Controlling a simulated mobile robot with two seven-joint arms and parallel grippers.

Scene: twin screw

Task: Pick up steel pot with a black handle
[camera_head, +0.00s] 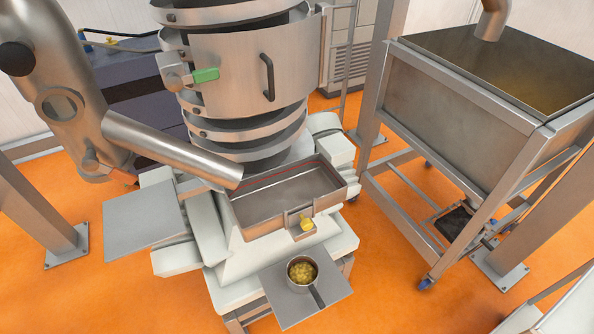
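A small steel pot (304,286) stands upright on a flat grey plate (335,289) at the lower middle of the head view. It holds a yellowish, lumpy material. Its dark handle (318,297) points toward the lower right, over the plate. Nothing touches the pot except the plate under it. Neither of my grippers shows in this view.
A metal pipe (170,148) slopes down to the tray from the left. A framed steel hopper (470,110) stands at right. Orange floor (400,310) is open at lower right.

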